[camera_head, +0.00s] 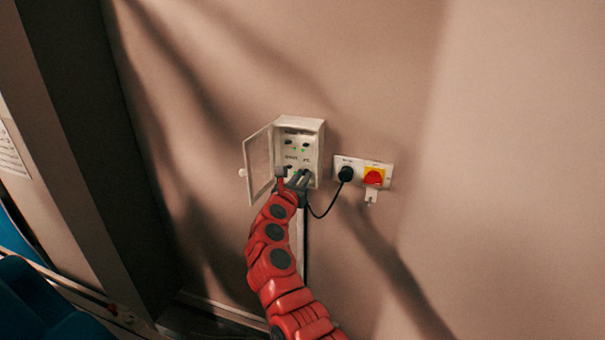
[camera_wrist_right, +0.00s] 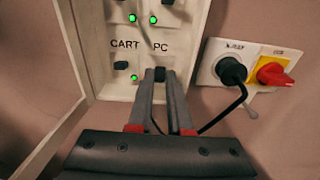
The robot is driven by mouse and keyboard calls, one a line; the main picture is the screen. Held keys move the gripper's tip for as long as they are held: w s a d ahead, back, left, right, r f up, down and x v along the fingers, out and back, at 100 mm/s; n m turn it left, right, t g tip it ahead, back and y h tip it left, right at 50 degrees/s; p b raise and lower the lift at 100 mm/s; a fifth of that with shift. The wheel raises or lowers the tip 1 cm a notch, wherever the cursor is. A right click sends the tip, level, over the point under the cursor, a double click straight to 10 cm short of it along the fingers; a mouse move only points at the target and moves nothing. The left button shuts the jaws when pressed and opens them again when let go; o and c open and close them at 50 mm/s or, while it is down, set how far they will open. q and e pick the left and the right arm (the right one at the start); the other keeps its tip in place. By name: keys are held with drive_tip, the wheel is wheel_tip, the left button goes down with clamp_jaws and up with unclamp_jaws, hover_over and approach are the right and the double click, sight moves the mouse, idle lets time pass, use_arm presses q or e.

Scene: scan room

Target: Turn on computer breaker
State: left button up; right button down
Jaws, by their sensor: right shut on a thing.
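The white breaker box (camera_head: 316,150) is on the wall with its door (camera_head: 258,163) swung open to the left. In the right wrist view the panel (camera_wrist_right: 103,60) carries the labels CART and PC, black switches and several lit green lights. My right gripper (camera_head: 298,180) reaches up to the lower part of the box. Its fingertips (camera_wrist_right: 160,78) are shut on the black switch (camera_wrist_right: 160,73) below the PC label. The fingers partly hide this switch and the area around it. A black switch (camera_wrist_right: 121,65) under CART has a green light below it. My left gripper is not in view.
To the right of the box, a wall plate (camera_head: 355,163) holds a black plug (camera_head: 346,174) with a hanging cable and a red knob (camera_head: 373,177) on a yellow base. The open door's edge is close to the left of my gripper. The wall farther right is bare.

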drive_tip(key=r+g+p, duration=0.1)
drive_tip(key=g+p, duration=0.1)
drive_tip(key=p, duration=0.2)
drive_tip(key=r+g+y+p, duration=0.1)
drive_tip(key=r+g+p, duration=0.1)
drive_tip(key=p, duration=0.2)
drive_tip(key=shift+w+d, duration=0.1)
drive_tip(key=shift+w, duration=0.1)
drive_tip(key=shift+w+f+g+y+p, duration=0.15)
drive_tip(key=shift+g+y+p, duration=0.35)
drive_tip(key=shift+g+p, duration=0.9)
drive_tip(key=shift+f, duration=0.1)
drive_tip(key=c, duration=1.1)
unclamp_jaws()
